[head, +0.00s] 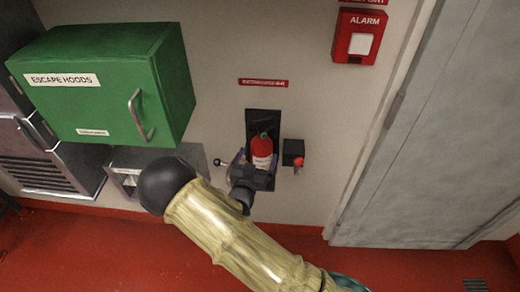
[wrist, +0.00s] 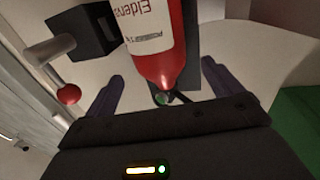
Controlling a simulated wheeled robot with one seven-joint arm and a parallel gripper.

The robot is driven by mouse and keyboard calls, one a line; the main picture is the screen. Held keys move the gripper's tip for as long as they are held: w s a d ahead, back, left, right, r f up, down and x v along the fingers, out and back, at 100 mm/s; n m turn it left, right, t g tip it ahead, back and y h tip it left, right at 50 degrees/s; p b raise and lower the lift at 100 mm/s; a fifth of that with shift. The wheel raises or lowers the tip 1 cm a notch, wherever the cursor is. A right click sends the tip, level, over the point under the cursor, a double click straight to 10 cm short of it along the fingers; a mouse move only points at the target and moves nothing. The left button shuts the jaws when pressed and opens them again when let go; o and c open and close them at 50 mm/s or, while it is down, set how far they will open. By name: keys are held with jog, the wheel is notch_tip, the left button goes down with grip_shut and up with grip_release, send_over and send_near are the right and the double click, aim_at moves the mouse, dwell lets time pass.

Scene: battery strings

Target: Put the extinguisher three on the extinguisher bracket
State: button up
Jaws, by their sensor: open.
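The red extinguisher (head: 262,146) with a white label is upright in front of the black extinguisher bracket (head: 264,117) on the wall. Whether it rests on the bracket or stands slightly off it, I cannot tell. In the wrist view the extinguisher (wrist: 157,55) shows between my two dark fingers (wrist: 161,78), with visible gaps on both sides. The fingers are open and not touching it. The lower bracket is hidden by my gripper in the head view.
A black box with a red-knobbed lever (head: 293,153) is close to the right of the bracket. The green escape hoods cabinet (head: 110,85) juts out at left. A grey door (head: 420,130) stands at right.

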jog(key=v, duration=0.5)
jog(key=shift+s+a, duration=0.1)
jog(key=shift+s, duration=0.3)
jog(key=d+m+g+y, duration=0.1)
jog(key=d+g+y, duration=0.1)
jog(key=d+g, duration=0.65)
jog(key=s+d+r+n+g+y, duration=0.1)
jog(key=s+d+r+g, duration=0.2)
jog(key=s+d+r, duration=0.2)
jog(key=s+d+r+n+g+y, duration=0.1)
jog(key=s+d+r, duration=0.4)
jog(key=s, duration=0.5)
jog(key=shift+s+d+r+n+g, duration=0.3)
jog(key=shift+d+n+g, duration=0.5)
jog(key=shift+d+g, duration=0.35)
jog(key=shift+a, duration=0.15)
